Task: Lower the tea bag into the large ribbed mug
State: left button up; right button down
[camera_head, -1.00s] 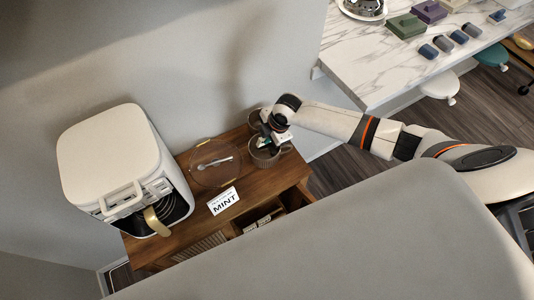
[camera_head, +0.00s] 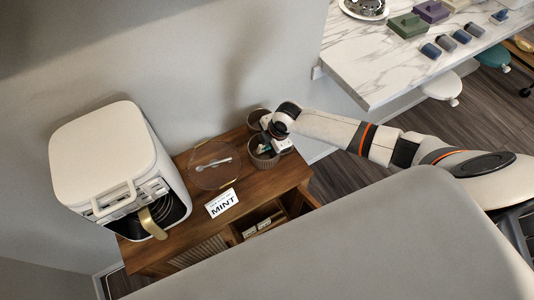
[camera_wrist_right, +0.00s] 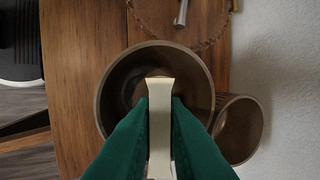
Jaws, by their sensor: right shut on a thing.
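The large ribbed mug (camera_head: 263,161) stands at the right end of the wooden cabinet top. In the right wrist view I look down into its dark round opening (camera_wrist_right: 115,82). My right gripper (camera_head: 266,148) is over this mug; its green fingers (camera_wrist_right: 160,105) show in the wrist view. They are shut on a pale cream tea bag (camera_wrist_right: 160,128), seen edge-on, its end over the mug's opening. How deep it hangs I cannot tell. In the head view the gripper hides the tea bag. My left gripper is not in view.
A smaller mug (camera_wrist_right: 240,128) stands right beside the large one, near the wall. A round glass tray (camera_head: 205,182) with a spoon (camera_head: 212,163), a MINT sign (camera_head: 222,203) and a white air fryer (camera_head: 105,160) are to the left. A marble table (camera_head: 375,65) is at upper right.

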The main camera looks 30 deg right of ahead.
aim_at(268, 152)
jog(key=shift+f+b, duration=1.9)
jog(key=shift+f, duration=0.55)
dwell(1.2)
jog(key=c, duration=1.4)
grip_release()
jog(key=shift+o, duration=0.2)
jog(key=shift+r, duration=0.1)
